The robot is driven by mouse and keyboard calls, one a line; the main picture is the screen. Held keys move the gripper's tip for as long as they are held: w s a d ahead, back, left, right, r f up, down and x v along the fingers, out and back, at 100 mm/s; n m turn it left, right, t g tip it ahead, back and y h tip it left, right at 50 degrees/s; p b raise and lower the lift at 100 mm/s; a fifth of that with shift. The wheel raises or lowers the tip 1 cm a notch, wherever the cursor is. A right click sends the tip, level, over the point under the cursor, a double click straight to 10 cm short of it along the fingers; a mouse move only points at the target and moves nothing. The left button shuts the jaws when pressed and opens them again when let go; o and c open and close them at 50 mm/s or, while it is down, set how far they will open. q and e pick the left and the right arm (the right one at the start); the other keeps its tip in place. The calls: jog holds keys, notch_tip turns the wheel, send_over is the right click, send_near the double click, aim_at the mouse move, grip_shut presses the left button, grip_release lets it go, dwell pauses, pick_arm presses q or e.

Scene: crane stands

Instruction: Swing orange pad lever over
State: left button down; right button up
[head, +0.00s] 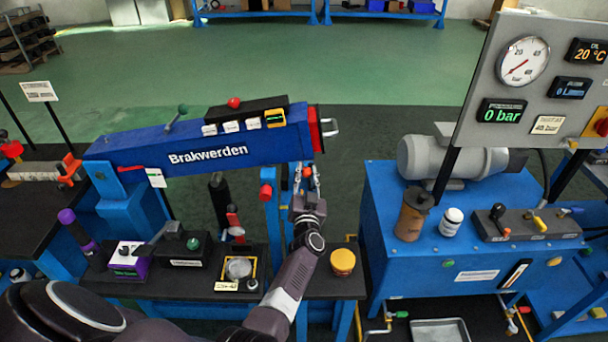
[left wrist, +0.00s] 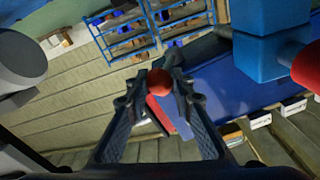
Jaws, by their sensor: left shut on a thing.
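My left gripper (head: 306,186) is at the right end of the blue boom marked Brakwerden (head: 220,150), just below the boom's red end part (head: 314,128). In the left wrist view the gripper (left wrist: 157,88) has its two fingertips on either side of a round red-orange knob (left wrist: 159,81), shut on it. A small orange-red spot, likely this knob, shows between the fingers in the head view (head: 306,172). Its stem is hidden, so I cannot tell how the lever is tilted. An orange clamp-like part (head: 70,168) sits at the boom's far left. My right gripper is not in view.
A blue post with a red cap (head: 266,192) stands close left of the gripper. A yellow-capped jar (head: 342,262) stands on the black bench below. The blue pump cabinet (head: 385,230) is to the right, with a gap between it and the bench.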

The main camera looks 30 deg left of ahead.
pick_arm(q)
jog(key=c, duration=1.9)
grip_release()
jog(key=shift+w+d, duration=0.2)
jog(key=shift+d, duration=0.15)
jog(key=shift+c, duration=0.2)
jog(key=shift+s+a, duration=0.1)
jog(key=shift+a, duration=0.05)
